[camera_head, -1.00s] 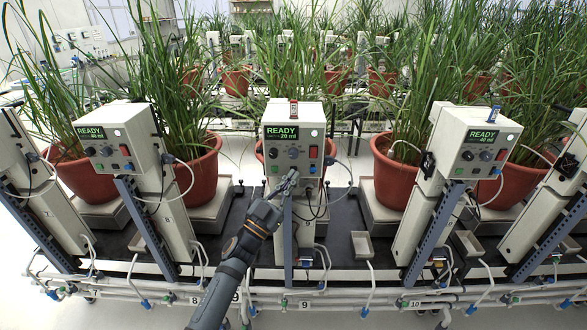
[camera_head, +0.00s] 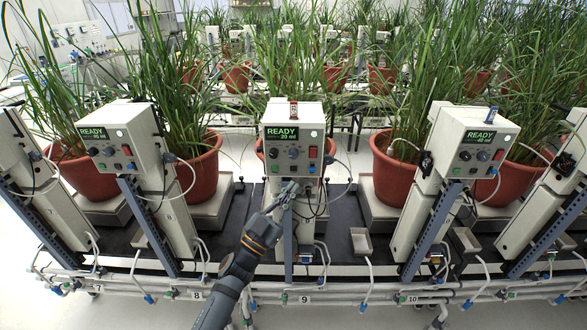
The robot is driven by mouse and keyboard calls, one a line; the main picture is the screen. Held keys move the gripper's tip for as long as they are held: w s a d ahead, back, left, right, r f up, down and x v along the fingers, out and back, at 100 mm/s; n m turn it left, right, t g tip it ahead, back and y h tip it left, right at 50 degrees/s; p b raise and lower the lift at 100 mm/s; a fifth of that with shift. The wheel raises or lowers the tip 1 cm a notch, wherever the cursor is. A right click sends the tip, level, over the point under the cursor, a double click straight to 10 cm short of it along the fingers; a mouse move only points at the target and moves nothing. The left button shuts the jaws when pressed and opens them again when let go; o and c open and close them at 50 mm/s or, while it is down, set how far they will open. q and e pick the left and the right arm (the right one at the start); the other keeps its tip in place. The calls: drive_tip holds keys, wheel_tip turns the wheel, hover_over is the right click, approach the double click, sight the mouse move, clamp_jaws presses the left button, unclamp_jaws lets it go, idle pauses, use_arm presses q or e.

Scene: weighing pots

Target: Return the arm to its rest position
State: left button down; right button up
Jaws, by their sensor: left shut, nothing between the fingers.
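My left gripper (camera_head: 288,190) is shut and empty. It is in front of the middle control box (camera_head: 293,135), just below its knobs and buttons. My left arm (camera_head: 240,270) comes up from the bottom of the view. The middle box's green screen reads READY and 20 ml. I cannot tell whether the fingertips touch the box or its post. My right gripper is not in view.
Control boxes stand at left (camera_head: 117,140) and right (camera_head: 468,145), with hanging cables. Potted grasses (camera_head: 205,170) stand behind them. A pipe rail (camera_head: 340,292) runs along the front edge. A small metal tray (camera_head: 361,242) is right of the middle post.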

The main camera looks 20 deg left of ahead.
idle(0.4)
use_arm(q)
drive_tip(key=s+a+f+n+g+y, duration=0.1)
drive_tip(key=a+f+n+g+y, duration=0.25)
drive_tip(key=f, duration=1.35)
drive_tip(key=s+a+f+n+g+y, duration=0.2)
drive_tip(key=a+f+g+y, duration=0.15)
drive_tip(key=f, duration=1.25)
drive_tip(key=s+a+f+g+y, duration=0.1)
drive_tip(key=s+f+g, duration=0.2)
drive_tip(key=s+f, duration=0.45)
drive_tip(key=s+a+f+g+y, duration=0.15)
drive_tip(key=s+f, duration=0.35)
drive_tip(key=f, duration=0.6)
drive_tip(key=s+f+g, duration=0.3)
drive_tip(key=s+f, duration=0.1)
drive_tip(key=s, duration=0.6)
drive_tip(key=s+a+f+g, duration=0.1)
drive_tip(key=s+f+g, duration=0.2)
drive_tip(key=s, duration=0.7)
drive_tip(key=s+f+n+g, duration=0.1)
drive_tip(key=s+f+g, duration=0.2)
drive_tip(key=s+f, duration=0.3)
drive_tip(key=s, duration=0.4)
drive_tip(key=shift+a+f, duration=0.25)
drive_tip(key=shift+f, duration=0.15)
